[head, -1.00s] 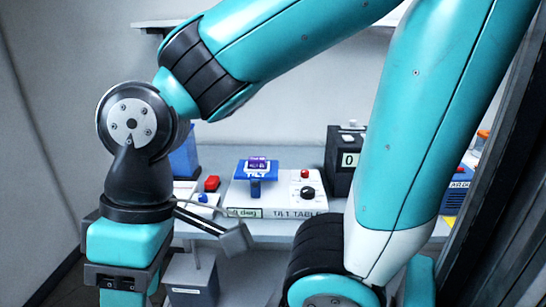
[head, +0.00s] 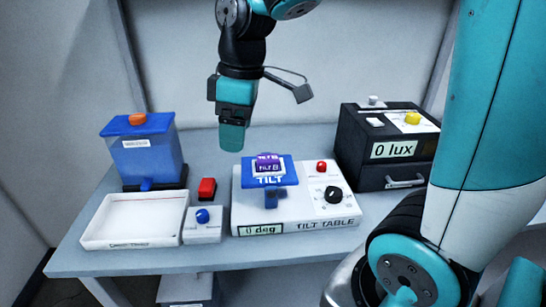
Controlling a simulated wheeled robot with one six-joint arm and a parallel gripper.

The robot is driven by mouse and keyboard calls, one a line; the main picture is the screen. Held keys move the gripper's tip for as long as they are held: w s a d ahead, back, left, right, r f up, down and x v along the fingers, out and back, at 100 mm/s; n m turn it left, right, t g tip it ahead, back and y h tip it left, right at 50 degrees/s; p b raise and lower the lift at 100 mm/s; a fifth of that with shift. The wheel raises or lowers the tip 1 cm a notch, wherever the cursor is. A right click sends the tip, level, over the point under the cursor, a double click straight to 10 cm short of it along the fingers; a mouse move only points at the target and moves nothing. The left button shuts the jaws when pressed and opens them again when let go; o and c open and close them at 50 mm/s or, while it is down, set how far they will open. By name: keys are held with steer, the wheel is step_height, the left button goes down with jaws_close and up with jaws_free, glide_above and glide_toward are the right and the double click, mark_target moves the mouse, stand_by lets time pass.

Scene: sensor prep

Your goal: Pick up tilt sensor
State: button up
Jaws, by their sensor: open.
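The tilt sensor (head: 268,167) is a small purple block with a label. It sits on the blue TILT platform (head: 247,176) of the white tilt table (head: 290,210), whose display reads 0 deg. My gripper (head: 233,138) hangs pointing down above and slightly left of the sensor, apart from it. Its fingers overlap in this view, so the gap between them is hidden.
A white tray (head: 108,243), a box with a blue knob (head: 203,226) and a red block (head: 207,189) are on the left. A blue bin (head: 145,155) stands behind. A black box reading 0 lux (head: 350,150) stands right.

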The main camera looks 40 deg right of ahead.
steer(key=n+h, duration=0.2)
glide_above(268, 157)
steer(key=shift+g, duration=0.4)
steer(key=f+p, duration=0.2)
steer(key=f, duration=0.8)
steer(key=shift+d, duration=0.2)
steer(key=shift+s+a+f+p, duration=0.15)
steer(key=shift+f+p, duration=0.2)
steer(key=shift+f, duration=1.15)
steer(key=shift+w+a+f+p, duration=0.1)
steer(key=shift+f+p, duration=0.25)
steer(key=shift+f, duration=1.15)
steer(key=c, duration=1.1)
steer(key=shift+o, duration=0.2)
steer(key=shift+r, duration=0.1)
